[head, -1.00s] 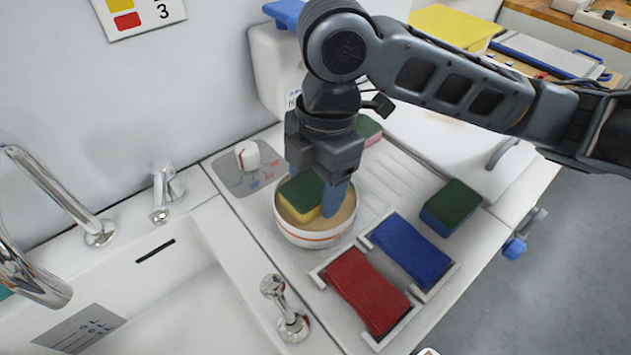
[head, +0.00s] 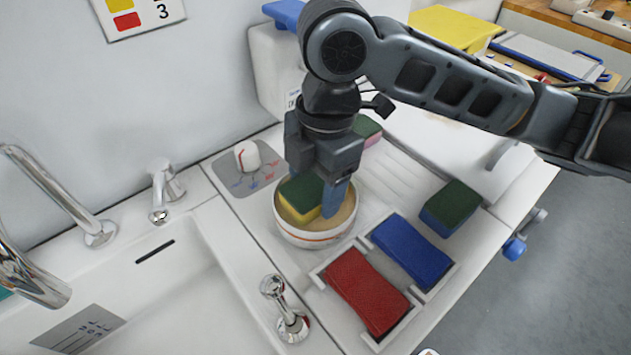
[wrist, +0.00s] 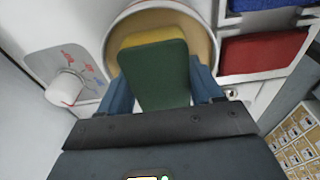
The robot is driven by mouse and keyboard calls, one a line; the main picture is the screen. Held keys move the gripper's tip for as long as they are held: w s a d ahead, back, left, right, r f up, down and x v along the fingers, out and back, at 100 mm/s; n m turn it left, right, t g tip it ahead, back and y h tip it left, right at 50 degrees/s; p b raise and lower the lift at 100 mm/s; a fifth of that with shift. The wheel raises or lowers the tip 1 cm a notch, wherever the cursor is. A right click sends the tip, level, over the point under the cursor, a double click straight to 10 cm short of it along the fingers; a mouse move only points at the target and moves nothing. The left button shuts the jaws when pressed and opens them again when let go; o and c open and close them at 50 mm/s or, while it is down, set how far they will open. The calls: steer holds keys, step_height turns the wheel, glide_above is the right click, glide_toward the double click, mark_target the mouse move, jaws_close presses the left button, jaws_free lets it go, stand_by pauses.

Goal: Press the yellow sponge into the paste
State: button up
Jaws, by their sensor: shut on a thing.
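The yellow sponge (head: 299,208) has a dark green top layer and sits inside a round white bowl (head: 312,238) with an orange stripe. Tan paste (head: 345,212) fills the bowl around it. My gripper (head: 322,202) reaches down into the bowl, with its blue fingers shut on the sponge. In the wrist view, the green face of the sponge (wrist: 153,75) lies between the two fingers, with a yellow edge at its far side. The sponge's underside is hidden, so I cannot tell how deep it is in the paste.
A red pad (head: 367,290) and a blue pad (head: 411,249) lie in holders right of the bowl. A blue-green sponge (head: 450,208) and a pink-green sponge (head: 367,130) lie on the counter. A white knob (head: 247,155) stands behind. The sink (head: 170,300) is at left.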

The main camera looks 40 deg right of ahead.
mark_target(315, 183)
steer(key=shift+s+f, duration=0.1)
steer(key=shift+f, duration=0.1)
steer(key=shift+r+p, duration=2.85)
steer(key=shift+r, duration=0.75)
